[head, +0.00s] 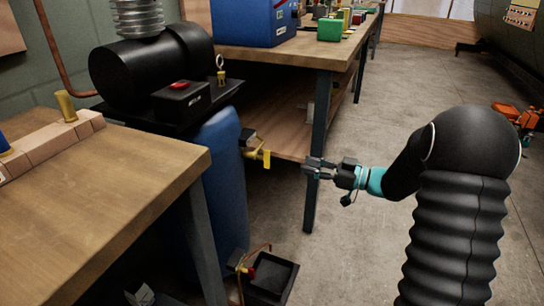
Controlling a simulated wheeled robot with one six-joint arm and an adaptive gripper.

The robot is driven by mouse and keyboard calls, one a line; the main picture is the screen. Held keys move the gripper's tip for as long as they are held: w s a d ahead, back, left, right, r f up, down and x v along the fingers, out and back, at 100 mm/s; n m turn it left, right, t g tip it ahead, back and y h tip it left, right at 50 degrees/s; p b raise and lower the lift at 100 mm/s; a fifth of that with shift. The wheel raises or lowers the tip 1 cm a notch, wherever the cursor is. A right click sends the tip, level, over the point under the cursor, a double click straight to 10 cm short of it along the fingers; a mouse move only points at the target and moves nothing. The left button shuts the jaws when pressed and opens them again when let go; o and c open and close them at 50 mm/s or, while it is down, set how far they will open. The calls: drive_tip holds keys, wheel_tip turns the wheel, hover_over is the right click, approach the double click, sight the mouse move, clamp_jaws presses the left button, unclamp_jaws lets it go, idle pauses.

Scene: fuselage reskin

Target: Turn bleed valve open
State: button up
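A blue compressor tank (222,170) stands upright between two benches in the head view. A valve with a yellow lever (259,156) sticks out of its right side. A second small valve with a red knob (251,272) sits low by the tank's foot, with a copper pipe by it. I cannot read which one is the bleed valve. My gripper (311,168) is to the right of the yellow lever, pointing left towards it, with a visible gap between the two. Its fingers look parted, with nothing between them.
A black tray (271,281) lies on the floor below. The rear bench's leg (318,150) stands behind my gripper. A wooden bench (105,195) fills the near left. The black motor (140,75) and a red-button box (181,99) top the tank. Floor at right is mostly clear.

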sight(269, 157)
drive_tip(key=x, duration=1.3)
drive_tip(key=shift+w+a+p, duration=0.2)
drive_tip(key=shift+p, duration=0.15)
drive_tip(key=shift+f, duration=0.15)
clamp_jaws()
